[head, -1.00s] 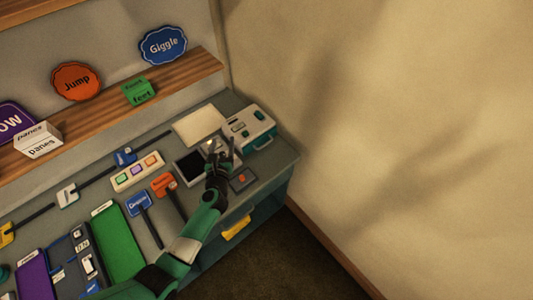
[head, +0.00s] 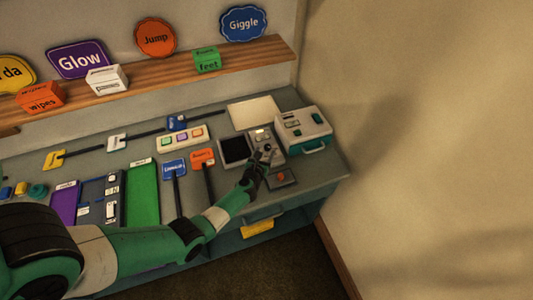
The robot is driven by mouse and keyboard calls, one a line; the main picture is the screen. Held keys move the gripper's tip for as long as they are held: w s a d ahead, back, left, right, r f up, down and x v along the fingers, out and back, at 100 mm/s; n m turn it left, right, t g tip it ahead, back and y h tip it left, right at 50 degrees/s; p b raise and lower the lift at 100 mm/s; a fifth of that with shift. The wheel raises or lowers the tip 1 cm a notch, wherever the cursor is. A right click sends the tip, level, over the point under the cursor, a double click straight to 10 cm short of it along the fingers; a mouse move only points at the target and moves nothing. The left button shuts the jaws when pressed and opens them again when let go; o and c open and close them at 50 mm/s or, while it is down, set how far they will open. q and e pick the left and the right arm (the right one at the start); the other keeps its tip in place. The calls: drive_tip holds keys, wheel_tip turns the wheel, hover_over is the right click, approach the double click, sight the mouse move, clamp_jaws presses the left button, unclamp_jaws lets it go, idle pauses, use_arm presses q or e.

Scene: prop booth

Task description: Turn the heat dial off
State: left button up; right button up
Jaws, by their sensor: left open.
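A small grey control unit (head: 257,134) stands on the counter between a black screen (head: 234,151) and a white-and-teal box. A pale lit spot shows on its upper face. My left gripper (head: 266,151) is at the front part of this unit, with its fingers open around or just above a small knob-like part. The fingers cover most of that part, so I cannot tell whether they touch it, which way it points, or whether it is the heat dial. My right gripper is not in view.
The white-and-teal box (head: 303,130) stands close on the right. A dark plate with a red button (head: 281,178) lies in front. Orange (head: 202,158) and blue (head: 174,167) paddles lie to the left. A wooden shelf (head: 150,83) with signs runs behind.

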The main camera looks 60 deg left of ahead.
sight(267, 148)
use_arm(q)
drive_tip(key=b+x, duration=0.1)
drive_tip(key=x, duration=0.2)
drive_tip(key=shift+s+d, duration=0.1)
drive_tip(key=shift+a, duration=0.25)
clamp_jaws()
